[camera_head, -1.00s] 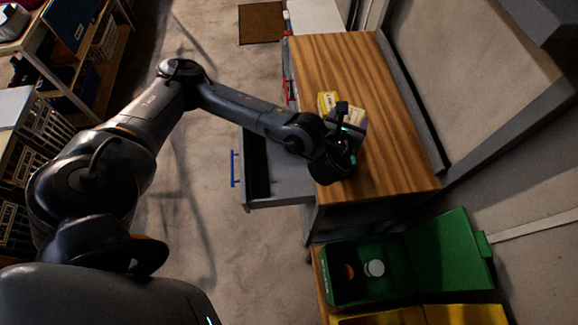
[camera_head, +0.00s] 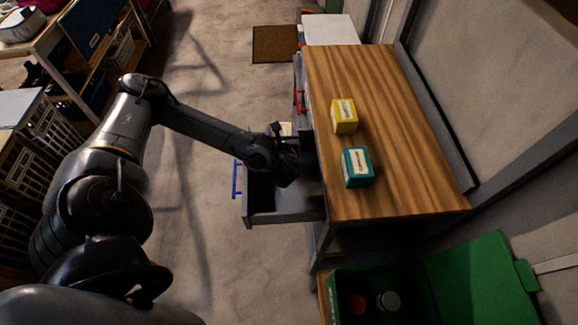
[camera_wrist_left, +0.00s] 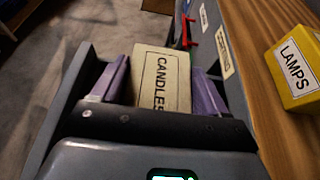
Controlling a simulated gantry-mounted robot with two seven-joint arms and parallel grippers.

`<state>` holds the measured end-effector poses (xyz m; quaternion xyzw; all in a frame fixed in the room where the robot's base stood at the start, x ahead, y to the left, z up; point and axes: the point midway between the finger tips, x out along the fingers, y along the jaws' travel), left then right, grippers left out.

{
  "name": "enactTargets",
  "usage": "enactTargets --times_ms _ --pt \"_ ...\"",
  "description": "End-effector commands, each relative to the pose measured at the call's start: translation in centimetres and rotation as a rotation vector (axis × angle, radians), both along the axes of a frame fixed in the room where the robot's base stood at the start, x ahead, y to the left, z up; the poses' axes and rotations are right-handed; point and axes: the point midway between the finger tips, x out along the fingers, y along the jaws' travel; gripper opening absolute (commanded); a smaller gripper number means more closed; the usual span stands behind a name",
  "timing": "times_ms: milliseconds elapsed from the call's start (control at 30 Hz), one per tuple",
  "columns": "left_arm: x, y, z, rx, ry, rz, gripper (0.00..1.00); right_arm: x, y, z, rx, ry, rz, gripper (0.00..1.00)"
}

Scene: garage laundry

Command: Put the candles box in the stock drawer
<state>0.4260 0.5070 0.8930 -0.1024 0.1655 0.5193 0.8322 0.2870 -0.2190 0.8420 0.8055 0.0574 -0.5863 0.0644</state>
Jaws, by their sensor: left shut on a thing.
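The candles box (camera_wrist_left: 160,75) is a cream box with "CANDLES" on its face. In the wrist view it sits between the purple fingers of my left gripper (camera_wrist_left: 162,92), which is shut on it. In the head view my left gripper (camera_head: 284,146) is over the open drawer (camera_head: 262,219), left of the worktop. Only a pale edge of the box (camera_head: 286,128) shows there, the rest hidden by the gripper. The drawer is grey with a blue handle (camera_head: 236,180). I cannot read a label on it. My right gripper is not in view.
A yellow lamps box (camera_head: 344,116) and a teal box (camera_head: 358,167) stand on the wooden worktop (camera_head: 400,140) right of the drawer. A red handle (camera_head: 300,101) marks another drawer front farther back. A green bin (camera_head: 470,275) is at the lower right.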

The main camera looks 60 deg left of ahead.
Motion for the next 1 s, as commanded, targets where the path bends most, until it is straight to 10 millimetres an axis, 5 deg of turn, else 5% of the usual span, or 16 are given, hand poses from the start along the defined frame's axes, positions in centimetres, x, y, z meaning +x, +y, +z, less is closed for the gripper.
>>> enactTargets --times_ms 100,633,1000 --pt "0.1 0.0 -2.5 -0.001 -0.002 0.001 0.40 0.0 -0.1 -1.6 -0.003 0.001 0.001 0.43" --pt "0.1 0.0 -7.7 0.000 0.000 -0.001 0.40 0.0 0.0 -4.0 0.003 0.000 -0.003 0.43" --pt "0.0 0.0 -8.4 -0.001 -0.001 -0.001 0.40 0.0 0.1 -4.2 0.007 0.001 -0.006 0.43"
